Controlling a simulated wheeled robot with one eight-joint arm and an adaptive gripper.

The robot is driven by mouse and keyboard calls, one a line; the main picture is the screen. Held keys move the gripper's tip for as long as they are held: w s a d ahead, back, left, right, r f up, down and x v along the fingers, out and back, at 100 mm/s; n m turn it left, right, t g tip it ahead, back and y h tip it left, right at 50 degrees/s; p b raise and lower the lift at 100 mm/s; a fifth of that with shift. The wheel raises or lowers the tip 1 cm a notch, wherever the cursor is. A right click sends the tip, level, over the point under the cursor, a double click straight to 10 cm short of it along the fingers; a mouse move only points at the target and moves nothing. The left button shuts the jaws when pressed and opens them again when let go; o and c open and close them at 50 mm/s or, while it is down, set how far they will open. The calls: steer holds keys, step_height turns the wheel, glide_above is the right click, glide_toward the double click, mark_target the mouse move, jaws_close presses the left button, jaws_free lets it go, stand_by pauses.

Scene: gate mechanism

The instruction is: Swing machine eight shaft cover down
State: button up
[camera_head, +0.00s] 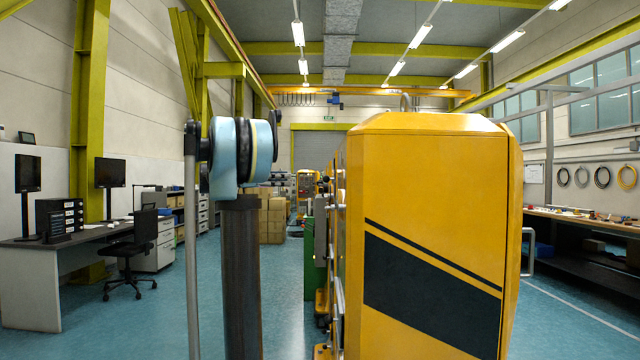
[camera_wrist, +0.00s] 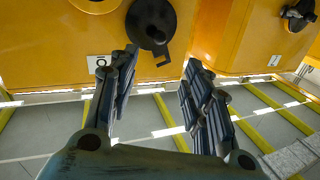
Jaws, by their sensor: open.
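In the wrist view, which looks upside down, a black round cover (camera_wrist: 150,20) with a small knob sits on the yellow machine face. A thin dark hooked piece (camera_wrist: 165,52) shows beside it. A small white plate (camera_wrist: 99,66) with a dark mark is to its left; I cannot read the mark surely. My gripper (camera_wrist: 160,62) is open and empty, its two dark fingers pointing at the machine to either side below the cover, with no clear contact. In the head view a large yellow machine (camera_head: 430,190) fills the right of centre; my gripper and the cover do not show there.
Another black fitting (camera_wrist: 298,14) and white plate (camera_wrist: 275,60) are at the wrist view's right. In the head view a desk (camera_head: 40,265) and office chair (camera_head: 128,255) stand left, cardboard boxes (camera_head: 272,218) far back, and a workbench (camera_head: 585,222) right. Blue floor is clear at left.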

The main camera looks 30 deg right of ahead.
steer(key=x, duration=1.5)
steer(key=shift+s+d, duration=0.2)
steer(key=shift+d, duration=0.2)
steer(key=shift+f, duration=0.1)
jaws_close()
